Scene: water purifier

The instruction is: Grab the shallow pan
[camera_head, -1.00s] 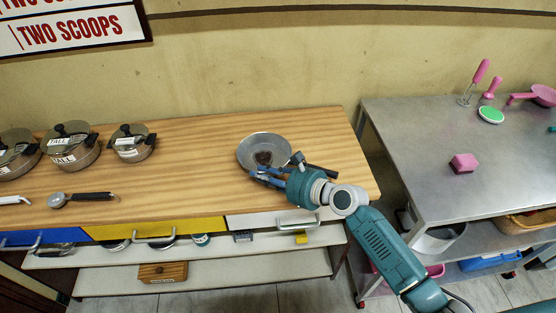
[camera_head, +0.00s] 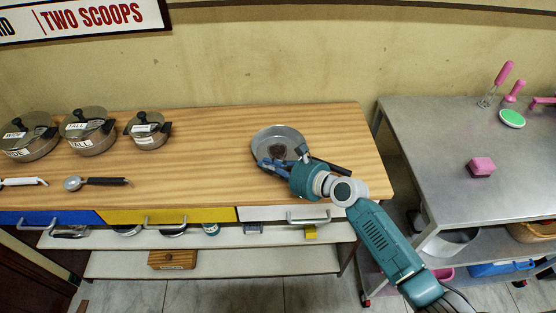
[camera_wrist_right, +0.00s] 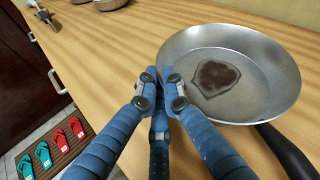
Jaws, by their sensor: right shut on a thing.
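The shallow pan (camera_head: 282,134) is grey metal with a dark patch on its inside bottom and a black handle (camera_head: 332,165) to the lower right. It sits on the wooden counter near its right end. My right gripper (camera_head: 277,162) is at the pan's near side, its blue fingers partly covering the rim. In the right wrist view the fingers (camera_wrist_right: 159,78) are close together at the left rim of the pan (camera_wrist_right: 262,72), shut on it. The exact contact is partly hidden by the fingertips. My left gripper is not in view.
Several lidded pots (camera_head: 90,130) and a ladle-like tool (camera_head: 98,183) stand or lie on the left of the wooden counter (camera_head: 200,170). A metal table (camera_head: 440,150) with pink tools stands to the right, across a gap. The counter's middle is clear.

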